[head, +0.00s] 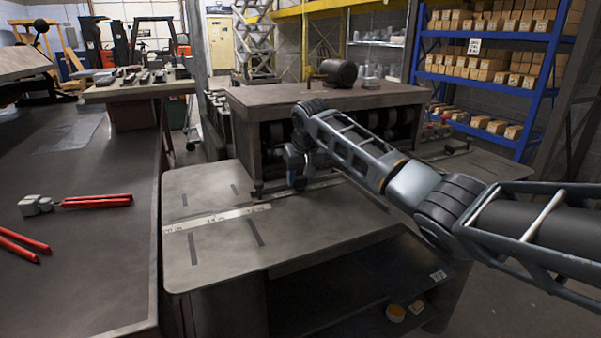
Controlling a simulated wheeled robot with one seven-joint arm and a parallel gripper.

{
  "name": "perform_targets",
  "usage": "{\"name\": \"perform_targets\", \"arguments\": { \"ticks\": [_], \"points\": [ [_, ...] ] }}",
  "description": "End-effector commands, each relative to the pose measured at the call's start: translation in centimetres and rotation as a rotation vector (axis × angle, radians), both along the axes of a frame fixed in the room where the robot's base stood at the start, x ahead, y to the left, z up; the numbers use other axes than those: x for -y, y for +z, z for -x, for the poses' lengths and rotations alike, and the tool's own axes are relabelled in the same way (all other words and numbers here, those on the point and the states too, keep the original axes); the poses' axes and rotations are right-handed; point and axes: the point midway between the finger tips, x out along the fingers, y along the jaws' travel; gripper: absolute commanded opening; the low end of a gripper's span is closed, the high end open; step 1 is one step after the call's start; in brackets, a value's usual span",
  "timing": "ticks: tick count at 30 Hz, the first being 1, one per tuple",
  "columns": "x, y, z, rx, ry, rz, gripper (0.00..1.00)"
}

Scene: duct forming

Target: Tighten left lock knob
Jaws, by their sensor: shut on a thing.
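The duct forming machine (245,125) has a dark cabinet with rows of rollers and a flat grey metal table (320,228) in front. My arm reaches in from the right, and my gripper (298,183) points down at the back of this table, close to the machine's front. My gripper is shut on the left lock knob, which is small and mostly hidden behind the fingers. A thin guide bar (325,184) runs along the back of the table beside the gripper.
A ruler strip (217,219) and several slots mark the table. A dark workbench (95,225) at left holds red-handled tools (97,201). A motor (338,73) sits on top of the machine. A blue shelf with boxes (488,70) stands at the back right.

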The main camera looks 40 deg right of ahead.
Motion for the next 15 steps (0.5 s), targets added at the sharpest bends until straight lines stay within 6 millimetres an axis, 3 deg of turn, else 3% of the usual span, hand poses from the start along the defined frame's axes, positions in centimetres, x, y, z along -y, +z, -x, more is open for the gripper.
{"name": "perform_targets", "arguments": {
  "ticks": [5,6,13,15],
  "points": [
    [0.08,0.08,-0.04,0.003,0.001,0.003,0.16],
    [0.08,0.08,-0.04,0.003,0.001,0.003,0.49],
    [0.07,0.03,-0.01,0.001,0.001,0.002,0.71],
    [0.06,0.01,-0.01,0.000,0.001,0.002,0.72]
  ]
}}
